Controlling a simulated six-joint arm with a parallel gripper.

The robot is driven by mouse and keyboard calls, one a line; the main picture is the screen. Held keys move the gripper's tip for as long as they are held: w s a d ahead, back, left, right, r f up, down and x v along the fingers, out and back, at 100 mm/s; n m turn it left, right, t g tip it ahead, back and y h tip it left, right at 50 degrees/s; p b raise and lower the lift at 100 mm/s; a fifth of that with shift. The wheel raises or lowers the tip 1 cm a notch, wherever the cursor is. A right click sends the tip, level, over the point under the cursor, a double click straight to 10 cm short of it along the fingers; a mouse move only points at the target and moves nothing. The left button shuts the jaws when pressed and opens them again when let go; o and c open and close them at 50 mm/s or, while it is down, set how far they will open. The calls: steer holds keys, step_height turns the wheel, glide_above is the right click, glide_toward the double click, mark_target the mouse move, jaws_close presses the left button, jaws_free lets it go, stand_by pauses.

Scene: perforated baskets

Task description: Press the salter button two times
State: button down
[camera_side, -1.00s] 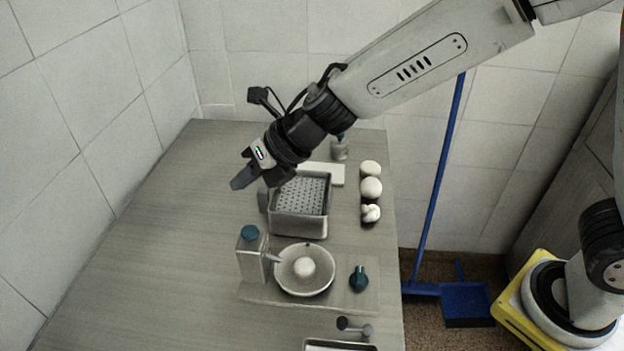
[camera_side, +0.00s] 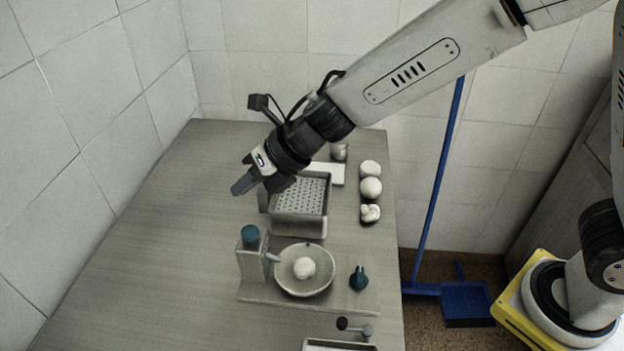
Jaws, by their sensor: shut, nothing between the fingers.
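The salter (camera_side: 252,264) is a box-like body with a round teal button (camera_side: 250,235) on top and a small spout over a bowl. It stands on a flat board at the left of the bowl. The bowl (camera_side: 318,285) holds a white ball (camera_side: 304,267). My gripper (camera_side: 238,188) is shut and empty. It is up and behind the salter in the picture, in front of the perforated basket's left side, apart from the button.
The perforated basket (camera_side: 313,226) stands behind the bowl. Several white round items (camera_side: 371,187) line the table's right edge. A teal knob (camera_side: 359,278) is right of the bowl. A dark-handled tray (camera_side: 342,345) is at the front. The table's left side (camera_side: 160,240) is clear.

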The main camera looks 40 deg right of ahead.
glide_toward(242, 232)
steer(key=shift+w+a+f, duration=0.75)
steer(key=shift+w+a, duration=0.1)
steer(key=shift+a, duration=0.15)
steer(key=shift+w+a+f, duration=0.7)
steer(key=shift+w+a, duration=0.1)
steer(key=shift+a, duration=0.15)
steer(key=shift+f, duration=1.1)
stand_by(2.2)
steer(key=shift+r, duration=1.05)
steer(key=shift+r, duration=0.1)
steer(key=shift+r, duration=2.45)
